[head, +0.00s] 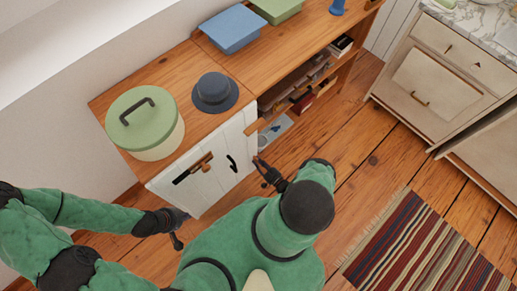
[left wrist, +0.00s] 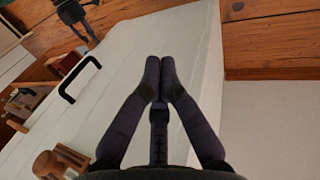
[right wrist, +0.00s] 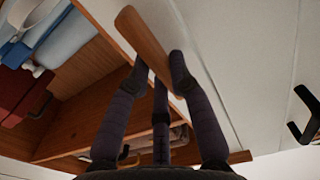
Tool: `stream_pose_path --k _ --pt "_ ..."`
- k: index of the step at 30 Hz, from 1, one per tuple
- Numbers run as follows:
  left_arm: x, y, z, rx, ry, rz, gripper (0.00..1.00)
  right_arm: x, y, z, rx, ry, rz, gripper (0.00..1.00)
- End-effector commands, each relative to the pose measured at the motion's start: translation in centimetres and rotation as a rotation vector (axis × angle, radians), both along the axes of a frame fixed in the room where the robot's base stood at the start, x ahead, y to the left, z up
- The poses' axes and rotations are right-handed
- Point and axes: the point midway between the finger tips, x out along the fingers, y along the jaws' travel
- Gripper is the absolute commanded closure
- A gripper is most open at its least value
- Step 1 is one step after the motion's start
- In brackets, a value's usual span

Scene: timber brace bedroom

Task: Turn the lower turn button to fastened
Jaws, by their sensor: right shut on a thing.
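The lower turn button (right wrist: 148,45) is a brown wooden bar at the edge of the white cabinet door (right wrist: 235,45), beside the open shelves. In the right wrist view it lies at a slant between my right fingertips, which are shut on it. In the head view my right gripper (head: 262,165) is at the door's right edge and mostly hides that button. Another wooden bar (head: 256,126) shows higher on that edge. My left gripper (left wrist: 160,72) is shut and empty, its fingertips together in front of the white door; in the head view it is low at the left.
Black handles (left wrist: 80,80) stick out from the white doors, and other wooden fittings (left wrist: 62,162) show nearby. The shelves (head: 300,88) hold books and boxes. A green-lidded pot (head: 145,120) and a dark hat (head: 215,92) stand on top. A striped rug (head: 405,245) lies at the right.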

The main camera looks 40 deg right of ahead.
Motion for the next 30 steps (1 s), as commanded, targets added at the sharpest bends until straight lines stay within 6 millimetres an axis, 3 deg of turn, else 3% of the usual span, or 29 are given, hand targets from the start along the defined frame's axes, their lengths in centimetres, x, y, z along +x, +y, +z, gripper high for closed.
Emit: stream_pose_path --k 11,30 --pt "0.0 0.0 0.0 0.0 0.0 0.0 1.0 -0.01 0.12 0.03 -0.088 -0.007 0.0 1.0" --pt "0.0 0.0 0.0 0.0 0.0 0.0 1.0 -0.06 0.71 0.05 -0.648 -0.055 0.001 1.0"
